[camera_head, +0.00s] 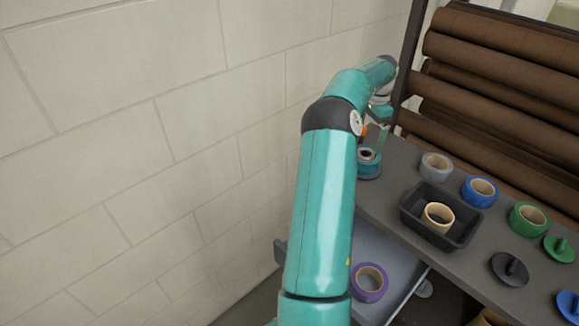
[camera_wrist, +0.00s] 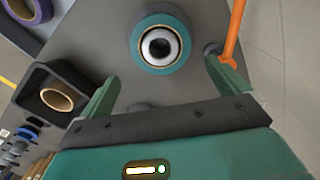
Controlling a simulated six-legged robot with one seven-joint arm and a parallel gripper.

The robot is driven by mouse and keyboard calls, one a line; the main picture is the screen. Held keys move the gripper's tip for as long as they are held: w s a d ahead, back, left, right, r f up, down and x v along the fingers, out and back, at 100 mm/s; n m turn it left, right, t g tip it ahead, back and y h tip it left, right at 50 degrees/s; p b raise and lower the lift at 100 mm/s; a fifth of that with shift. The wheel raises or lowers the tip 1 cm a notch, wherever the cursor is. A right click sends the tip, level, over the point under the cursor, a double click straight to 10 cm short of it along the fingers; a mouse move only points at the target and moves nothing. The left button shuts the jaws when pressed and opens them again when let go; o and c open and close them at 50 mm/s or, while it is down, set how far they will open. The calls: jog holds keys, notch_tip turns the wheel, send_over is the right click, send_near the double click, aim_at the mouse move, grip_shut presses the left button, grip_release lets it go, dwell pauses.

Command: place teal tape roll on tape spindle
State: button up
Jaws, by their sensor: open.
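The teal tape roll (camera_head: 369,160) lies flat near the far left end of the grey tabletop. In the wrist view the teal tape roll (camera_wrist: 137,50) shows a pale ring and a dark round centre inside its hole. In the head view my gripper (camera_head: 380,112) is partly hidden by my arm, above and behind the roll.
A black tray (camera_head: 409,216) holds a tan roll (camera_head: 438,217). Grey (camera_head: 435,167), blue (camera_head: 480,191) and green (camera_head: 528,219) rolls stand behind it. Green, black (camera_head: 510,268) and blue spindles are at right. A purple roll (camera_head: 369,281) lies lower. An orange rod (camera_wrist: 234,35) is beside my right finger.

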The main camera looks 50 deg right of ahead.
jog(key=w+a+r+n+t, duration=0.1)
jog(key=w+a+r+n, duration=0.1)
jog(key=w+a+r, duration=0.4)
jog(key=w+a+r+n+t, duration=0.1)
jog(key=w+a+r+n, duration=0.25)
jog(key=a, duration=0.55)
jog(key=w+a+r+n, duration=0.2)
jog(key=w+a+r, duration=0.25)
jog(key=a, duration=0.25)
jog(key=w+a+r+n+t, duration=0.1)
jog(key=a+r+n, duration=0.15)
jog(key=a, duration=0.75)
jog(key=w+a+r+n+t, duration=0.1)
jog(key=a+n, duration=0.2)
jog(key=a, duration=0.7)
jog(key=s+a+f+n, duration=0.2)
jog(key=s+a+n, duration=0.3)
jog(key=a, duration=0.7)
jog(key=s+a+f+n+t, duration=0.1)
jog(key=s+a+n, duration=0.5)
jog(key=a, duration=0.7)
jog(key=shift+s+f+t, duration=0.3)
jog(key=shift+s+f, duration=0.15)
jog(key=shift+s, duration=0.15)
